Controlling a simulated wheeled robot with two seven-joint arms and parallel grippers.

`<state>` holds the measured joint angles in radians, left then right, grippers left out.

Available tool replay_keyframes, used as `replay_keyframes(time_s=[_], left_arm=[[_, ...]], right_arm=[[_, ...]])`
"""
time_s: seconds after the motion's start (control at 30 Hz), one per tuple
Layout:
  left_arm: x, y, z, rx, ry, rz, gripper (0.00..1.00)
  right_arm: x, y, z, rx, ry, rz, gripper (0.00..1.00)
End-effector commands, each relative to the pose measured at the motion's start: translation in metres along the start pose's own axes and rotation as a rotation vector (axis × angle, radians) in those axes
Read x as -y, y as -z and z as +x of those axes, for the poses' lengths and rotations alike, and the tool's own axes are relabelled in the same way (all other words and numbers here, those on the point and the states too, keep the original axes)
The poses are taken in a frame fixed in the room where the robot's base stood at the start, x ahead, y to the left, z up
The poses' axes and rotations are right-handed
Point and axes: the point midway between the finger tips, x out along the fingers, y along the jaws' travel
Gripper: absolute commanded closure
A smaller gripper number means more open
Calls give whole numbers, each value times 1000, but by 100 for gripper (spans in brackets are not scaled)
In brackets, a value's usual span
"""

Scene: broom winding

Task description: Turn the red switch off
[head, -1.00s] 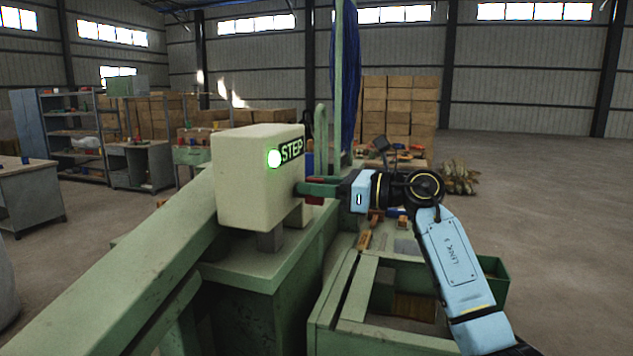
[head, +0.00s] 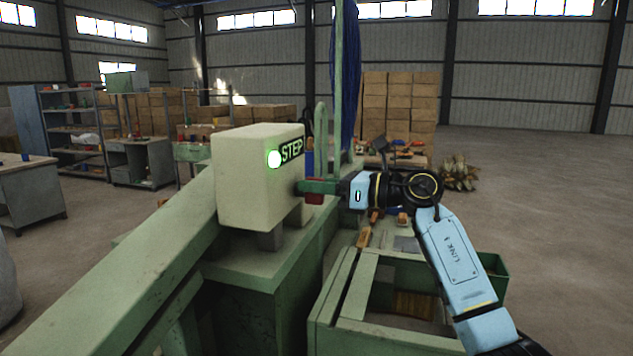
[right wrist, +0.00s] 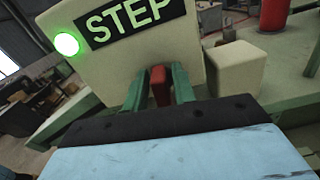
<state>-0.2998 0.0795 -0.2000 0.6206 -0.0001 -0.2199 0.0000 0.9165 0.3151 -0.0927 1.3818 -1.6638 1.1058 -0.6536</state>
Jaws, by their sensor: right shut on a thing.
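The red switch (head: 314,198) is on the right side of a cream control box (head: 245,185) marked STEP. A round green light (head: 274,159) glows on the box. My right gripper (head: 308,188) reaches in from the right to the side of the box, at the switch. In the right wrist view, the red switch (right wrist: 159,86) stands between the two greenish fingers of my right gripper (right wrist: 158,80), which is shut on it. The fingers partly cover the switch, so its exact position is hard to tell. My left gripper is not in view.
A green machine frame (head: 270,275) carries the box, with a long sloping green beam (head: 120,275) at the left. A green open bin (head: 335,335) lies below my right arm. Stacked cartons (head: 400,105) stand behind.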

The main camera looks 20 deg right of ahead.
Motion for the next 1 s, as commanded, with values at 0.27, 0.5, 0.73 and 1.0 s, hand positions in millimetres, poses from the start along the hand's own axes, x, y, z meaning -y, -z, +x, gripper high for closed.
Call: replay_keyframes(time_s=[0.27,0.5,0.73,1.0], left_arm=[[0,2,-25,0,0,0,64],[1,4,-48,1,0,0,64],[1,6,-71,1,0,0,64],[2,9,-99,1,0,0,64]], right_arm=[[4,-3,-1,-2,3,225,96],[6,-2,-1,-2,3,455,96],[9,-2,-1,-1,3,675,96],[11,0,-1,1,3,931,96]])
